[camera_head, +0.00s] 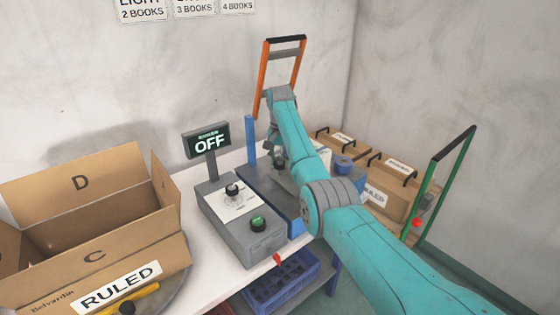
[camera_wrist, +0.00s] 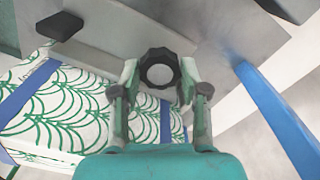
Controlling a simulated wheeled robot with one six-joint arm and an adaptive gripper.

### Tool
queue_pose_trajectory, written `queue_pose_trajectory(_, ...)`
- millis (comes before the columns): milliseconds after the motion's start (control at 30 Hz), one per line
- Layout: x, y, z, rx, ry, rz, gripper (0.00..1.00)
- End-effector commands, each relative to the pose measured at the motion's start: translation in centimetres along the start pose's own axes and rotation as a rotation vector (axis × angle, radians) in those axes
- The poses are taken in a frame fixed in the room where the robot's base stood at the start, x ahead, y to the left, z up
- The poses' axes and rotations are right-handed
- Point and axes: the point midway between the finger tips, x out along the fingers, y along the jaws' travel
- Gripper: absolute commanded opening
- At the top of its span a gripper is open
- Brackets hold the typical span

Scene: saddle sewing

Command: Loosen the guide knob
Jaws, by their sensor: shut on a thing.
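The guide knob (camera_wrist: 160,72) is a dark, ridged round knob with a pale centre, at the upper middle of the wrist view. It sits on a grey metal plate (camera_wrist: 215,45). My gripper (camera_wrist: 160,88) has one finger on each side of the knob and is shut on it. In the head view my teal arm reaches over the grey and blue machine (camera_head: 268,192), and the arm hides the knob and my fingertips there.
A grey control box (camera_head: 240,225) with a black dial and a green button stands left of the machine, below an OFF display (camera_head: 207,142). An open cardboard box (camera_head: 95,230) is at left. A blue post (camera_head: 251,140) rises beside my arm; it also shows in the wrist view (camera_wrist: 275,115).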

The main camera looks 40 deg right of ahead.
Motion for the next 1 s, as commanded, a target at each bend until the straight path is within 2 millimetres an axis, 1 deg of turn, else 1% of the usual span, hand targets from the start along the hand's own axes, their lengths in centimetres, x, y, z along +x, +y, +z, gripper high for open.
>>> queue_pose_trajectory(100, 0.0, 0.0, 0.0, 0.0, 0.0, 0.0, 0.1)
queue_pose_trajectory(133, 0.0, 0.0, 0.0, 0.001, 0.0, 0.0, 0.47)
queue_pose_trajectory(167, 0.0, 0.0, 0.0, 0.001, 0.0, 0.0, 0.55)
queue_pose_trajectory(200, 0.0, 0.0, 0.0, 0.001, 0.0, 0.0, 0.65)
queue_pose_trajectory(233, 0.0, 0.0, 0.0, 0.001, 0.0, 0.0, 0.7)
queue_pose_trajectory(533, -0.1, 0.0, 0.0, 0.001, 0.0, 0.0, 0.7)
queue_pose_trajectory(667, -0.9, 0.0, -0.1, 0.001, 0.002, -0.001, 0.7)
queue_pose_trajectory(767, -2.4, -0.1, -0.1, 0.001, 0.003, -0.002, 0.7)
queue_pose_trajectory(1000, -7.1, -0.1, -0.1, 0.001, 0.002, -0.002, 0.7)
